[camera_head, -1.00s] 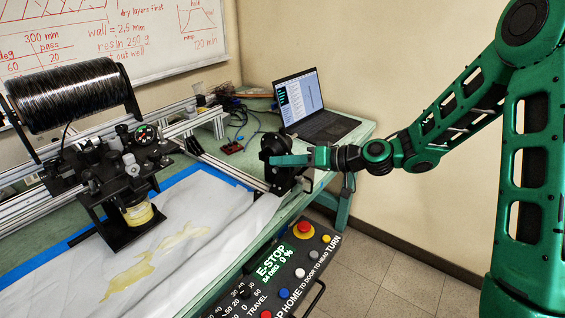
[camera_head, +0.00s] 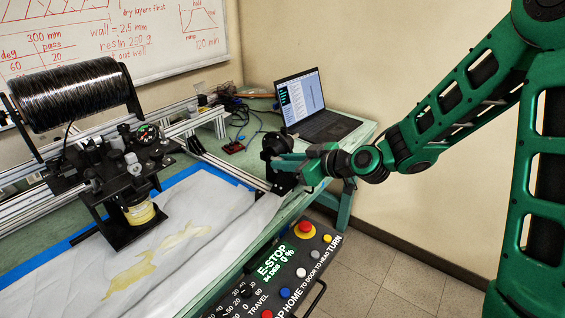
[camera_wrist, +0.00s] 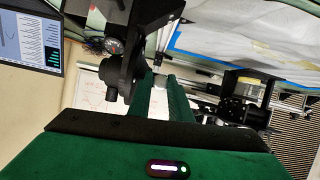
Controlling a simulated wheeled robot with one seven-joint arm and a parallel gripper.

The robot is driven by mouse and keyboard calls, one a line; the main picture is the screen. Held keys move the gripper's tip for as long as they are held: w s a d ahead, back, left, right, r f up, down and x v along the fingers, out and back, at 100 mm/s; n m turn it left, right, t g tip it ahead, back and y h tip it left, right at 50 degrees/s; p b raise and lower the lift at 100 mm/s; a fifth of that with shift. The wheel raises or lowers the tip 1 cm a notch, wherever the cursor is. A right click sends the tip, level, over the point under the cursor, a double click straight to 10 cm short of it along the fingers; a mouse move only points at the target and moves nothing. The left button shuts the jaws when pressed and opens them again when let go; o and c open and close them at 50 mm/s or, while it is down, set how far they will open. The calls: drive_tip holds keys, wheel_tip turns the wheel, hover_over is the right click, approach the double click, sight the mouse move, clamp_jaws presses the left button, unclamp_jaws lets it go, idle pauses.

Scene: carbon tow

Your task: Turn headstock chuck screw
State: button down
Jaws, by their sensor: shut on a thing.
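The black headstock chuck (camera_head: 274,144) stands at the end of the winder's rail, by the bench's right edge. It also shows as a dark round body in the wrist view (camera_wrist: 128,62). My gripper (camera_head: 279,161) reaches in from the right, with its green fingers against the chuck's front side. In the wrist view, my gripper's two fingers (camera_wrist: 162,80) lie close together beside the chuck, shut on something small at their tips. The chuck screw itself is hidden by the fingers, so its turn angle cannot be seen.
A control panel (camera_head: 272,270) reading E-STOP with a red button (camera_head: 305,229) sits below my gripper. The open laptop (camera_head: 308,108) stands behind it on the bench. The carriage with its black tow spool (camera_head: 70,92) is at left. Floor at right is clear.

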drive_tip(key=shift+w+d+f, duration=0.15)
drive_tip(key=shift+d, duration=0.2)
idle(0.3)
drive_tip(key=c, duration=1.7)
unclamp_jaws()
drive_tip(key=shift+c, duration=0.2)
drive_tip(key=shift+o, duration=0.6)
drive_tip(key=shift+r, duration=0.2)
drive_tip(key=v, duration=1)
drive_tip(key=shift+s, duration=0.5)
